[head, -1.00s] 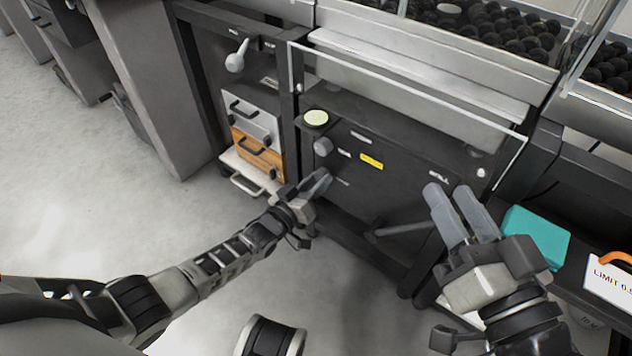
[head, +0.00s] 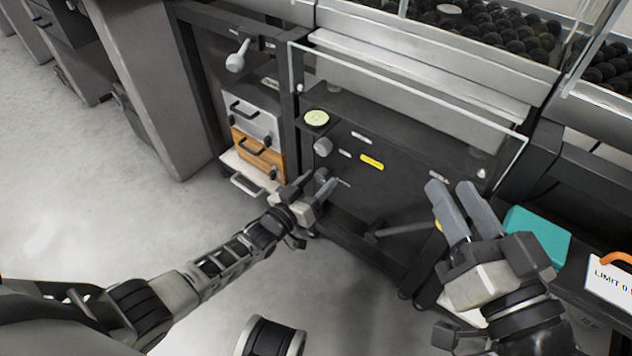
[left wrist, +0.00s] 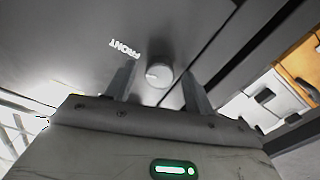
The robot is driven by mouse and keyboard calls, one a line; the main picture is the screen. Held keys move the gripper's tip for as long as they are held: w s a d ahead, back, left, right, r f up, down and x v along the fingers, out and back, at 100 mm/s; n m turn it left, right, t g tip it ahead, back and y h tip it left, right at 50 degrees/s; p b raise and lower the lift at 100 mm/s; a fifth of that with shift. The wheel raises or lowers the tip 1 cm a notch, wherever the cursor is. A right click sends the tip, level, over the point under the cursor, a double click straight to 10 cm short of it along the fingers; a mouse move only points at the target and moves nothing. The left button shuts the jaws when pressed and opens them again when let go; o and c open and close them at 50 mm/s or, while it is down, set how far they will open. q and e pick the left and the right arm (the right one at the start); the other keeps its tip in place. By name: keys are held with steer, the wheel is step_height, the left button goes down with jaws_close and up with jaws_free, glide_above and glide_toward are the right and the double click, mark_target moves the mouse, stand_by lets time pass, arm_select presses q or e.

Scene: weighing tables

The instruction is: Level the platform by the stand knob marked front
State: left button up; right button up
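The stand is a dark cabinet (head: 400,205). A pale green round level (head: 316,118) sits on its upper left corner; its bubble is too small to read. In the left wrist view, a round grey knob (left wrist: 159,75) sits beside the word FRONT (left wrist: 124,50). My left gripper (head: 312,182) is at the cabinet's front face, below another grey knob (head: 323,147). It is open, with its fingers on either side of the front knob and visible gaps; it hides that knob in the head view. My right gripper (head: 452,187) is open and empty, to the right.
Drawers with black handles (head: 255,150) stand left of the cabinet. A grey lever (head: 400,230) sticks out low on its front. A teal box (head: 537,236) and a LIMIT card (head: 610,283) lie at the right. A clear panel edge (head: 410,85) runs above. Floor at left is free.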

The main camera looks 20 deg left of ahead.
arm_select(q)
steer(key=shift+s, duration=0.15)
steer(key=shift+p+v, duration=0.8)
steer(key=shift+v, duration=0.45)
steer(key=p+v, duration=0.3)
steer(key=v, duration=1)
steer(key=shift+p, duration=0.35)
arm_select(e)
steer(key=f+g, duration=0.1)
steer(key=s+f+h, duration=0.1)
steer(key=f+g+h, duration=0.1)
steer(key=shift+s+d+f+g, duration=0.15)
steer(key=shift+s+d+g, duration=0.05)
steer(key=shift+d+g, duration=0.1)
